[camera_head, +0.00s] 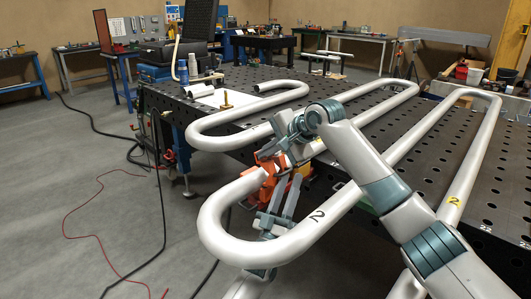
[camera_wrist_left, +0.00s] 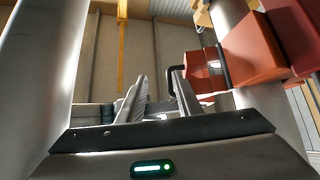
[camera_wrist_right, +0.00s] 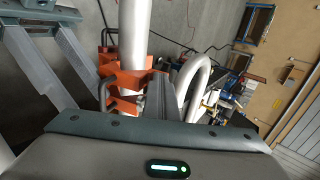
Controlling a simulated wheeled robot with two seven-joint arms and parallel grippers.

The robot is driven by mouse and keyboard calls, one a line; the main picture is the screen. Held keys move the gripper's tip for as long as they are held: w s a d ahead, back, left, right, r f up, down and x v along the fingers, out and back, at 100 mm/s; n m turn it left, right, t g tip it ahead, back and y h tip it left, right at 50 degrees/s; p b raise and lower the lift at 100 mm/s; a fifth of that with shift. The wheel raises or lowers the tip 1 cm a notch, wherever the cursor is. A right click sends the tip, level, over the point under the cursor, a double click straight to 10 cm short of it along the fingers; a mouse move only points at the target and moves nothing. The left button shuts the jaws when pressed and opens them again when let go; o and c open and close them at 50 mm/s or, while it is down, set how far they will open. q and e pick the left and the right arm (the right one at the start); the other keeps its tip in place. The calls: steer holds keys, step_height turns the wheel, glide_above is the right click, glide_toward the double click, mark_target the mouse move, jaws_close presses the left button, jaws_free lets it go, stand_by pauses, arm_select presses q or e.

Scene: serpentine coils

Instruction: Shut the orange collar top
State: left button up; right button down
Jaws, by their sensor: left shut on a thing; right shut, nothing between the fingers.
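The orange collar (camera_head: 268,167) sits around the grey pipe near the bend marked 2. It also shows in the right wrist view (camera_wrist_right: 130,78) and at upper right in the left wrist view (camera_wrist_left: 256,60). A black handle (camera_wrist_left: 171,72) runs from it between my left fingers. My left gripper (camera_head: 284,190) points up at the collar from below, shut on what looks like that handle; the contact is partly hidden. My right gripper (camera_wrist_right: 160,92) is shut and empty, close beside the collar. In the head view, my right wrist partly covers the collar, so how far its top stands open is unclear.
The serpentine pipe (camera_head: 245,250) loops close around both grippers. The black perforated table (camera_head: 395,155) lies behind. A brass-coloured peg (camera_head: 226,100) stands on its far left part. Cables lie on the open floor at left.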

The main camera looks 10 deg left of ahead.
stand_by(0.4)
arm_select(q)
steer(key=v, duration=1.2)
steer(key=s+a+f+m+g+y, duration=0.15)
steer(key=s+f+g, duration=0.25)
steer(key=f, duration=0.8)
steer(key=s+a+f+g+y, duration=0.2)
steer(key=s+f+g, duration=0.2)
steer(key=f, duration=0.8)
steer(key=s+a+f+m+g+y, duration=0.15)
steer(key=s+f+g, duration=0.25)
steer(key=f, duration=0.7)
steer(key=s+a+f+g+y, duration=0.1)
steer(key=s+a+f+g, duration=0.2)
steer(key=s+f, duration=0.3)
steer(key=s+a+f+g+y, duration=0.1)
steer(key=s+a+f+g, duration=0.3)
steer(key=s, duration=1)
steer(key=s+a+f+m+g, duration=0.1)
steer(key=s+a+f+g, duration=0.2)
steer(key=s+f, duration=0.4)
steer(key=s, duration=0.3)
steer(key=shift+s+a+f+g+y, duration=0.25)
steer(key=shift+s+f+g+y, duration=0.05)
steer(key=shift+f+y, duration=0.1)
